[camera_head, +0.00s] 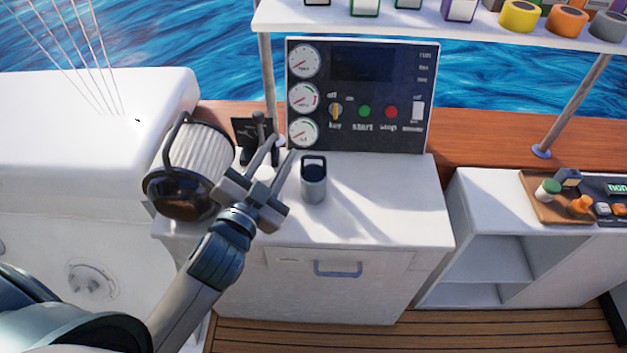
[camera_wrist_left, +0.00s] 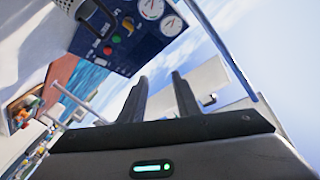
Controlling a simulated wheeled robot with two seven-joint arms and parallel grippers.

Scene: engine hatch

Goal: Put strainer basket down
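The strainer basket appears to be the small grey cylinder (camera_head: 313,186) with a dark upright handle. It stands upright on the white counter (camera_head: 380,205) in front of the gauge panel. In the left wrist view a perforated grey cylinder (camera_wrist_left: 74,7), likely the same basket, is cut off at the top left. My left gripper (camera_head: 284,145) is just left of the basket, fingers pointing away toward the panel. Its fingers are apart with nothing between them, as the left wrist view (camera_wrist_left: 160,77) also shows. My right gripper is not in view.
A large ribbed white filter (camera_head: 203,150) with a black handle and dark bowl stands left of my gripper. The gauge panel (camera_head: 375,95) rises behind the counter, with a black lever box (camera_head: 243,130) beside it. Free counter lies right of the basket.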

